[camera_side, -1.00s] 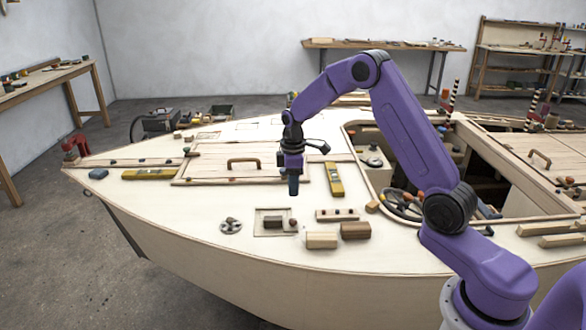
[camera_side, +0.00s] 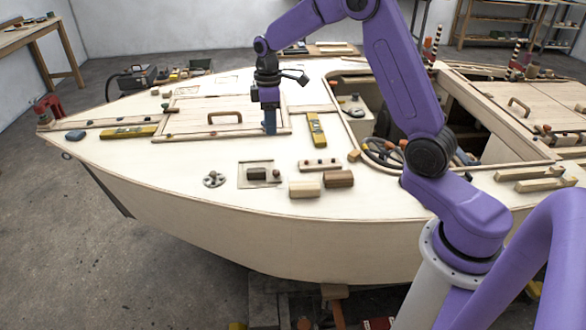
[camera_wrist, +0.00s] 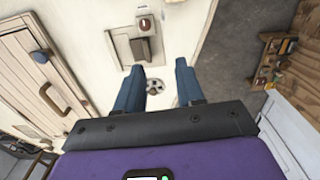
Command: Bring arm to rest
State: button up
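My gripper (camera_side: 269,130) hangs above the boat's pale plywood deck, in front of the right edge of the hatch (camera_side: 190,115) in the side view. In the wrist view my gripper (camera_wrist: 158,80) shows two blue fingers spread well apart. Nothing is held between them. A round metal fitting (camera_wrist: 153,90) shows on the deck beyond the gap. My arm is bent, with its elbow at the top of the side view. The height of the fingertips over the deck is hard to judge.
Brown block (camera_side: 338,179), pale block (camera_side: 304,190), framed recess (camera_side: 246,181), and yellow level (camera_side: 316,130) lie on the deck. The hatch handle (camera_side: 225,117) stands up. An open cockpit with a steering wheel (camera_side: 383,152) lies to the right. Bare deck lies at front left.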

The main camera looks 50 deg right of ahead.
jog(key=s+a+r+n, duration=0.2)
jog(key=s+a+r, duration=0.2)
jog(key=s+a, duration=1.1)
jog(key=s+d, duration=0.2)
jog(key=s, duration=0.9)
jog(key=s+d+n, duration=0.1)
jog(key=s+d, duration=0.1)
jog(key=s, duration=0.9)
jog(key=shift+d, duration=0.15)
